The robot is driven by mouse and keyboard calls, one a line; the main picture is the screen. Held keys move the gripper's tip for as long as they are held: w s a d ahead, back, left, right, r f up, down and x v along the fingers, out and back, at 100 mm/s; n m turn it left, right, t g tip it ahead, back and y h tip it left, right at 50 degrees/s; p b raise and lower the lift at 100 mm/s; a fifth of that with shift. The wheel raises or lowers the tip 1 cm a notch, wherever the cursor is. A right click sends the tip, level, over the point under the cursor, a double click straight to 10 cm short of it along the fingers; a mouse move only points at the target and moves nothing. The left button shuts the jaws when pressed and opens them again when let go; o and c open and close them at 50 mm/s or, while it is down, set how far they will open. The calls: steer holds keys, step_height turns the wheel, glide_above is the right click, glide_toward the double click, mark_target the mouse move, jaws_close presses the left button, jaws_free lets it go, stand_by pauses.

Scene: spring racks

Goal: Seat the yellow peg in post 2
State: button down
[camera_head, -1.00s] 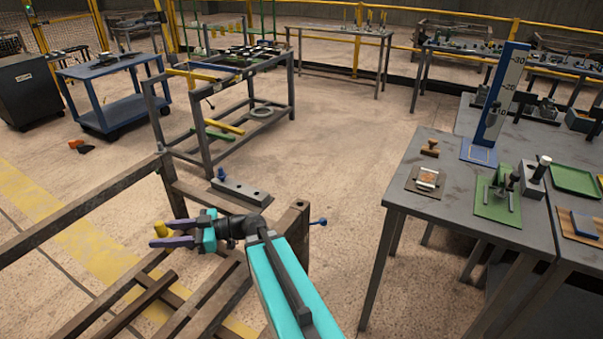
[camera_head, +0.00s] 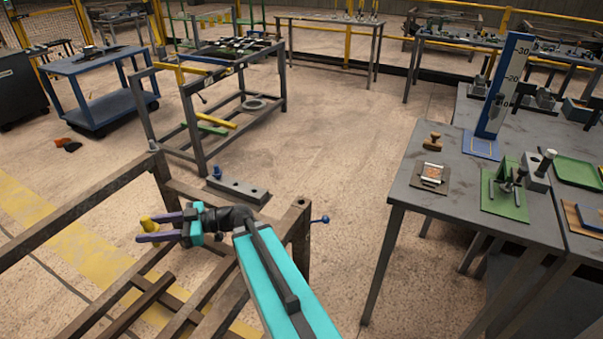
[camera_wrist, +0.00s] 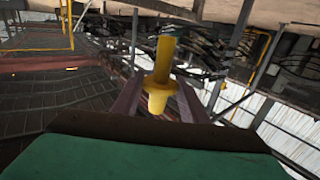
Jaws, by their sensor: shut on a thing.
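The yellow peg (camera_head: 148,227) is held between the purple fingertips of my gripper (camera_head: 158,227), at the left end of my teal arm in the head view. In the wrist view the yellow peg (camera_wrist: 161,75) stands between the two fingers, with a wider collar near its lower part. My gripper (camera_wrist: 160,100) is shut on it there. The peg is in the air over the brown frame and touches nothing else that I can see. No post marked 2 can be made out with certainty.
A brown metal frame (camera_head: 88,203) lies below and around my arm. A grey plate with holes (camera_head: 238,189) sits behind my gripper. A grey table (camera_head: 412,185) with fixtures stands at right. A dark workbench (camera_head: 200,125) stands at back left. Open floor (camera_head: 325,135) lies between.

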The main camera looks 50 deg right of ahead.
steer(key=shift+d+r, duration=0.1)
steer(key=shift+d, duration=0.1)
steer(key=s+d+m+t+h+p, duration=0.1)
steer(key=s+d+m+t+h, duration=0.1)
steer(key=d, duration=1.4)
steer(key=s+d+f+m+t+h+p, duration=0.1)
steer(key=s+d+m+t+h+p, duration=0.1)
steer(key=d, duration=1.4)
steer(key=s+d+m+t+h+p, duration=0.1)
steer(key=s+d+m+t+h, duration=0.2)
steer(key=d, duration=1.3)
steer(key=s+h, duration=0.2)
steer(key=s, duration=0.1)
steer(key=shift+s+f+m+h+p, duration=0.3)
steer(key=shift+f+m+h+p, duration=0.05)
steer(key=shift+m+h+p, duration=0.05)
steer(key=shift+f+b, duration=0.15)
steer(key=shift+b, duration=1)
steer(key=shift+f+b, duration=2.7)
steer(key=shift+b, duration=0.4)
steer(key=shift+b, duration=1.65)
